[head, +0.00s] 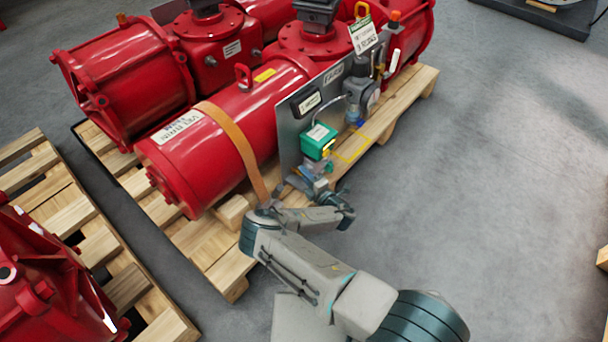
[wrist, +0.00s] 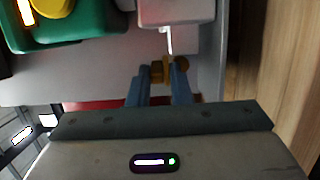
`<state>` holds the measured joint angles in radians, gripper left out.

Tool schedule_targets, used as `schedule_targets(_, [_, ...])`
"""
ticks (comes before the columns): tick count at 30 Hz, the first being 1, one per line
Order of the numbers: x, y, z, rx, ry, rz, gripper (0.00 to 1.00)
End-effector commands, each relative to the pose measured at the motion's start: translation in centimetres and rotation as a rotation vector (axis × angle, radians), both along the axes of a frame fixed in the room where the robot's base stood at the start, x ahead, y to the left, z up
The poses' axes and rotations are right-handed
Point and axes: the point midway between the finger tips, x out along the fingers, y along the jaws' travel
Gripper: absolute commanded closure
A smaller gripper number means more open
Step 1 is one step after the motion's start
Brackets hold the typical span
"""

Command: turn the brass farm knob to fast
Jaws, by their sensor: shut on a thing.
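The brass knob (wrist: 157,72) is small and yellowish in the wrist view, just below a light grey block (wrist: 176,12). My gripper (wrist: 161,77) has its two blue fingers on either side of it, shut on it. In the head view my gripper (head: 318,175) is at the lower part of the grey panel, below the green box (head: 317,141); the knob is hidden there. I cannot read any fast or slow mark or tell the knob's setting.
The grey panel (head: 288,137) is fixed along a red actuator (head: 215,122) on a wooden pallet (head: 207,247). An orange strap (head: 238,141) crosses the actuator. The green box (wrist: 75,22) is close at upper left in the wrist view. Open floor lies to the right.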

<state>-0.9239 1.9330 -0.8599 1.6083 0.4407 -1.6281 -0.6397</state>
Motion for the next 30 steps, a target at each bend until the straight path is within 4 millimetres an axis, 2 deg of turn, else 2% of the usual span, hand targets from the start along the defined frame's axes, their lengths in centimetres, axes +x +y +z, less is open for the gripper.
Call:
schedule_targets(1, [0.33,0.14,0.75,0.007,-0.015,0.017,1.0])
schedule_targets(18, [0.42,0.21,0.87,0.009,-0.017,0.052,1.0])
schedule_targets(19, [0.43,0.22,0.87,0.009,-0.017,0.052,0.79])
schedule_targets(21, [0.42,0.22,0.84,0.009,-0.017,0.052,0.65])
schedule_targets(30, [0.2,0.03,0.4,0.004,-0.008,0.05,0.65])
